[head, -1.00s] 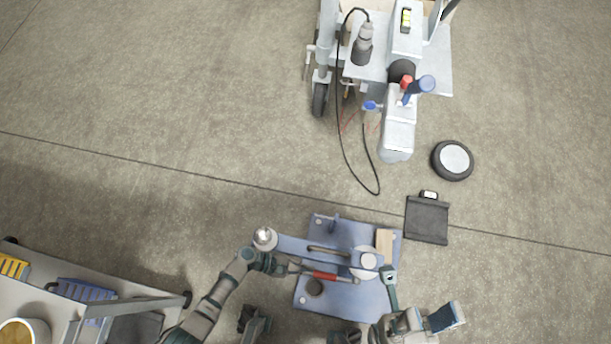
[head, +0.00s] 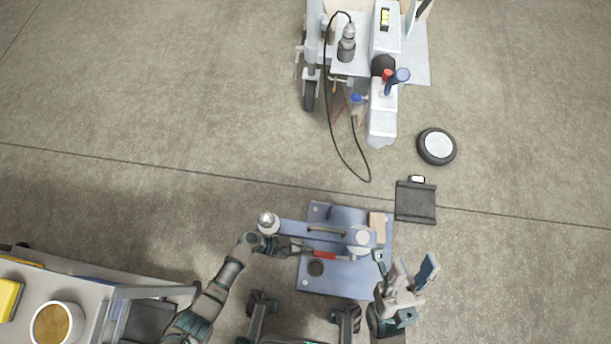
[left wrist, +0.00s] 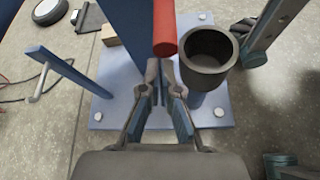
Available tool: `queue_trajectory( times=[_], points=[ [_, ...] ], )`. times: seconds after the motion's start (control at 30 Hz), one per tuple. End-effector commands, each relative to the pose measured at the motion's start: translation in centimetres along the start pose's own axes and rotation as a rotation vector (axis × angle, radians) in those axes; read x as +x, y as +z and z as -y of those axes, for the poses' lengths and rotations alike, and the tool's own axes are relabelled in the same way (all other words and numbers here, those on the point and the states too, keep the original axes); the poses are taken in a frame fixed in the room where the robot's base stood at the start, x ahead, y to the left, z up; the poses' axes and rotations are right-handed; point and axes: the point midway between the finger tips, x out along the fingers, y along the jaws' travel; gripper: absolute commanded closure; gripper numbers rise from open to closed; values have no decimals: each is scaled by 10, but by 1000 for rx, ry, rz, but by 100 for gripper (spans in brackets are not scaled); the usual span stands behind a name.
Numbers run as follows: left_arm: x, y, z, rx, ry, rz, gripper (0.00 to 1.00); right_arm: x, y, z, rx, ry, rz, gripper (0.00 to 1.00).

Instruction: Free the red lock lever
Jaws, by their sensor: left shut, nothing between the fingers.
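The red lock lever (head: 325,254) lies over a blue stand plate (head: 312,284) in the head view. In the left wrist view the rounded end of the red lever (left wrist: 165,32) hangs from above, beside a blue upright. My left gripper (head: 302,249) is shut and empty at the lever's left end. In the left wrist view its fingertips (left wrist: 160,68) meet just below the red end; whether they touch it I cannot tell. My right gripper (head: 380,262) is at the stand's right side, small and partly hidden; its jaws are unclear.
A blue beam with a silver ball (head: 267,221) crosses the stand. A dark open cup (left wrist: 208,58) sits right of the lever. A trolley with a bucket (head: 58,322) stands lower left. A black flat piece (head: 415,201), a wheel (head: 436,146) and a white machine (head: 383,122) lie beyond.

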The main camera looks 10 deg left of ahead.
Motion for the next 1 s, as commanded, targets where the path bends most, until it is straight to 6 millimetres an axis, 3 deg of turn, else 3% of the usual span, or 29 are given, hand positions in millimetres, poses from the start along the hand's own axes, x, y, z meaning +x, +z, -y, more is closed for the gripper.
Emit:
queue_trajectory(
  times=[0.5, 1.0],
  points=[
    [-6, 3, 2, -3, -2, 8, 100, -2, 0, 0, 0, 4, 10, 60],
    [-104, -1, 2, -6, -2, 2, 100, -2, 0, 0, 0, 4, 10, 60]
  ],
)
